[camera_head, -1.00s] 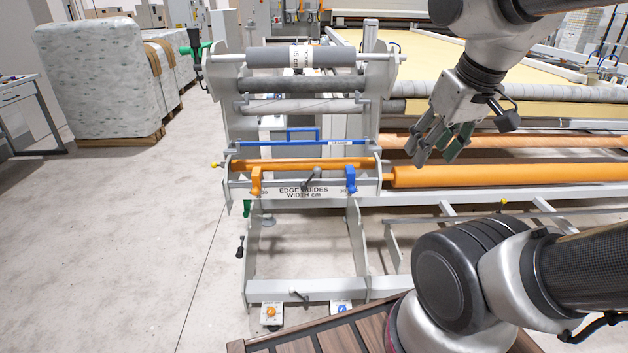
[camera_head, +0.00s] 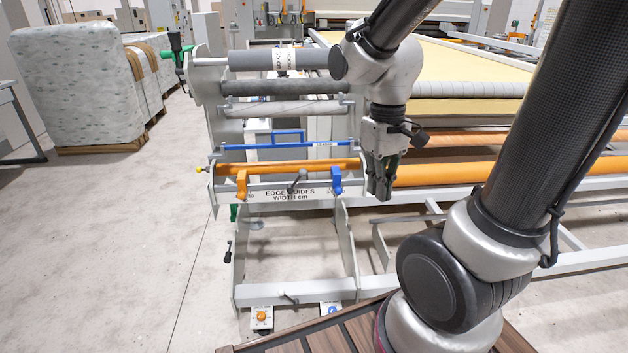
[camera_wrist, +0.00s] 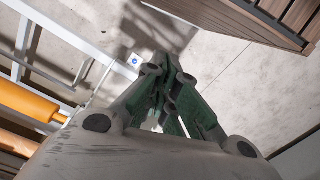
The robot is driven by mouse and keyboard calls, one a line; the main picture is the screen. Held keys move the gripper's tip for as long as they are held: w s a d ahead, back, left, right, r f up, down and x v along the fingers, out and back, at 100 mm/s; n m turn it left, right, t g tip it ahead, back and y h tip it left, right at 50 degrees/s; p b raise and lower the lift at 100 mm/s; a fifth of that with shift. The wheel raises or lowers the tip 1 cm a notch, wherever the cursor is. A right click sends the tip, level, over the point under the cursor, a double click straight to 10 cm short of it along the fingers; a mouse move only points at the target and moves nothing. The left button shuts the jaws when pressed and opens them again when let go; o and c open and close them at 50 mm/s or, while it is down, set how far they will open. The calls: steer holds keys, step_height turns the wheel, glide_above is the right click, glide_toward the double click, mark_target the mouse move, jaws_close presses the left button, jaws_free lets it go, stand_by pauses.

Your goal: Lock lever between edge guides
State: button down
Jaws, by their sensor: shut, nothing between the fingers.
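The lock lever (camera_head: 297,181), a dark grey handle, stands tilted on the white edge-guide plate (camera_head: 268,194). It sits between the orange edge guide (camera_head: 241,184) on the left and the blue edge guide (camera_head: 336,181) on the right. My gripper (camera_head: 381,196) is shut and empty, pointing down to the right of the blue guide and apart from the lever. In the wrist view, my gripper's green-grey fingers (camera_wrist: 175,88) are closed together above the floor. The lever and guides do not show in the wrist view.
An orange roller (camera_head: 445,174) runs to the right behind my gripper. A blue bar (camera_head: 285,146) lies above the guides. Two foot pedals, orange (camera_head: 261,317) and blue (camera_head: 331,309), are below. A wooden slatted platform (camera_wrist: 262,22) shows in the wrist view. Open floor lies left.

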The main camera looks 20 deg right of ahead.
steer(key=w+a+f+m, duration=0.3)
steer(key=w+f, duration=0.3)
steer(key=f, duration=0.5)
steer(key=w+a+f+m, duration=0.25)
steer(key=w+f, duration=0.35)
steer(key=f, duration=0.5)
steer(key=w+d+f+m+t+h, duration=0.1)
steer(key=w+f+m+t, duration=0.25)
steer(key=f, duration=0.45)
steer(key=w+f+m+t+h, duration=0.1)
steer(key=w+f+m+t, duration=0.1)
steer(key=w+f+m, duration=0.45)
steer(key=w+d+r+m+t+h, duration=0.1)
steer(key=w+d+m+t+h, duration=0.2)
steer(key=w+d+m+t, duration=0.25)
steer(key=w+r+m+t+h, duration=0.2)
steer(key=r+m+t, duration=0.3)
steer(key=r, duration=0.7)
steer(key=shift+w+d+m+t, duration=0.2)
steer(key=shift+w+m+t, duration=0.2)
steer(key=shift+w+m, duration=0.5)
steer(key=shift+s, duration=0.1)
